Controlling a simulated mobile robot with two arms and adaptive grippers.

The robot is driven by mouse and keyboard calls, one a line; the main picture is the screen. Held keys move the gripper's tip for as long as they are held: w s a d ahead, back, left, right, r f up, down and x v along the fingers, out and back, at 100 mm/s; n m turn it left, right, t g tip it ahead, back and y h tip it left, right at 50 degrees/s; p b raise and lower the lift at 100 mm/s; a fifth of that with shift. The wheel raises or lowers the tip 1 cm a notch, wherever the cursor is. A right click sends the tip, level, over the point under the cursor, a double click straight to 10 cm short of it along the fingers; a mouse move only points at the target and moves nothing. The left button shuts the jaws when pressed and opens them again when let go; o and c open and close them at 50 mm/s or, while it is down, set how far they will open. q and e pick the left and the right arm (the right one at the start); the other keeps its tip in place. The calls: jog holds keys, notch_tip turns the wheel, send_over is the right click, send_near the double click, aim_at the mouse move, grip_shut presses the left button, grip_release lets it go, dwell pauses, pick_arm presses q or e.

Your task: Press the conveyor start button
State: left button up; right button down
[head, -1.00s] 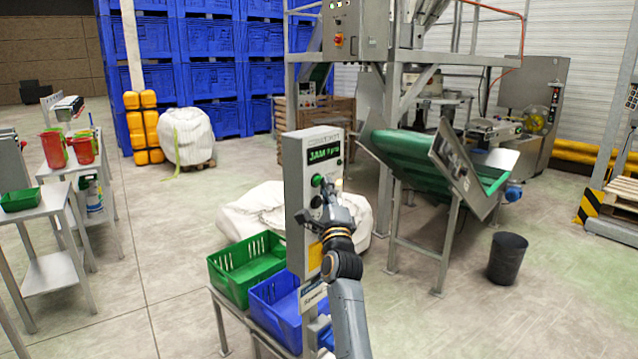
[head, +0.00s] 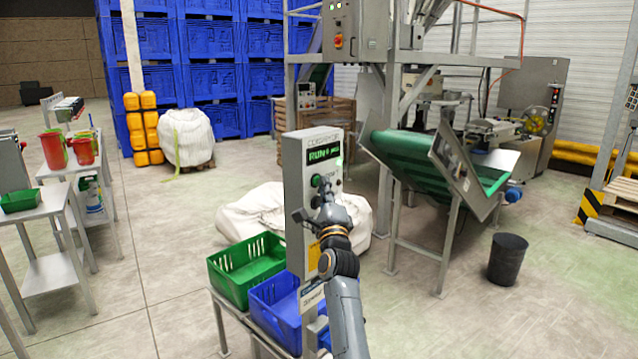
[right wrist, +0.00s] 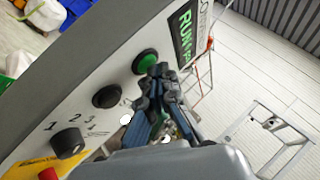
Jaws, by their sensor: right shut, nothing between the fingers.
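The conveyor control box (head: 294,190) stands upright in the middle of the head view. Its display (head: 323,154) is lit green and reads RUN. The green start button (head: 316,180) sits below the display. In the right wrist view the green button (right wrist: 146,62) is bright, with a black button (right wrist: 107,96), a numbered knob (right wrist: 68,142) and a red button (right wrist: 48,174) further along the panel. My right gripper (head: 325,186) is shut and empty, its fingertips (right wrist: 160,72) at the green button's edge. I cannot tell whether they touch it. My left gripper is not in view.
A green crate (head: 249,290) and a blue crate (head: 262,322) stand beside the box on a low stand. A green conveyor (head: 410,150) with metal legs is to the right, near a black bin (head: 507,260).

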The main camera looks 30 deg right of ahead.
dwell(0.4)
jog(key=shift+s+d+p, duration=0.2)
jog(key=shift+s+p, duration=0.1)
jog(key=shift+s, duration=0.5)
jog(key=s, duration=0.1)
jog(key=s+d+p, duration=0.1)
jog(key=s, duration=0.2)
jog(key=shift+s+d, duration=0.25)
jog(key=shift+s, duration=0.1)
jog(key=shift+f, duration=0.1)
dwell(0.4)
